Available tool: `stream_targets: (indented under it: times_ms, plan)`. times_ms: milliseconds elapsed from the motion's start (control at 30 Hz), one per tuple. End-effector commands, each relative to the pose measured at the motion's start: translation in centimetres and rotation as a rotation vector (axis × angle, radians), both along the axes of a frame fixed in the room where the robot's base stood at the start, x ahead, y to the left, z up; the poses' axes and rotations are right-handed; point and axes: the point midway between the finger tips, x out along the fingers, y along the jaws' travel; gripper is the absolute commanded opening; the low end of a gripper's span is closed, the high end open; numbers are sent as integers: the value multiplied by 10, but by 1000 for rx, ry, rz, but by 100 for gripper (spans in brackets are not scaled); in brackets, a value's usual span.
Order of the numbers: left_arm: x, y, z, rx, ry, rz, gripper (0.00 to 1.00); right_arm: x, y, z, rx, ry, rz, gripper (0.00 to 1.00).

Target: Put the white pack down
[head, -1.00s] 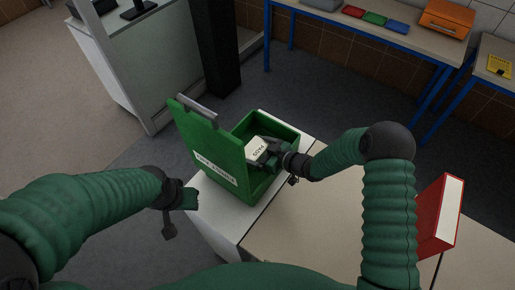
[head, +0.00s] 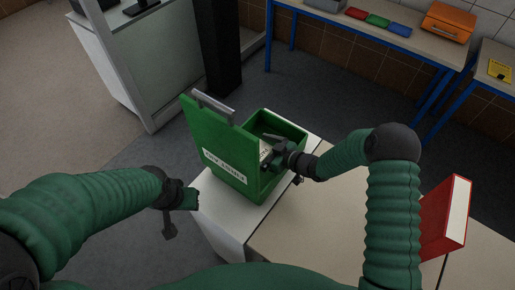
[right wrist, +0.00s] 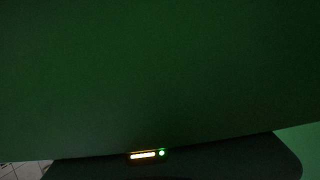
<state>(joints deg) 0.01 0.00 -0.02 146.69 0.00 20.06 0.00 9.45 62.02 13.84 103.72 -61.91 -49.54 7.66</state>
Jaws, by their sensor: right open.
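The white pack (head: 265,148) sits low inside the open green first aid box (head: 284,124), mostly hidden behind the raised lid (head: 215,140) and my right gripper. My right gripper (head: 270,142) is open, inside the box's opening and close to the pack; I cannot tell if they touch. My left gripper (head: 182,200) hangs to the left of the box, apart from it, and its jaws are too unclear to read. The right wrist view is nearly filled by a dark green surface, and the pack does not show there.
The box stands on a white-topped table (head: 222,222). A red binder (head: 446,218) stands at the right, beyond my right arm. A blue-legged bench (head: 385,42) at the back holds coloured trays and an orange case (head: 448,21). The beige tabletop (head: 330,220) between is clear.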

Motion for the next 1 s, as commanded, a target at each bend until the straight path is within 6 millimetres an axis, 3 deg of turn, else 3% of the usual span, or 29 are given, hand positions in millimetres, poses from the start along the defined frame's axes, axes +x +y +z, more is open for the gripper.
stream_targets:
  times_ms: [67, 133, 500, 1000]
  plan:
    - [0, 0, 15, 0, 0, 0, 36, -7, 0, 7, -5, 24, 2, 100]
    - [1, 0, 2, 0, -1, 0, 36, -15, -14, 4, -8, 22, 0, 100]
    - [0, 0, -8, 0, 0, -1, 36, -63, -78, 46, -2, 10, 0, 100]
    - [0, 0, -8, 0, 0, 0, 36, -70, -86, 53, 0, 7, 4, 100]
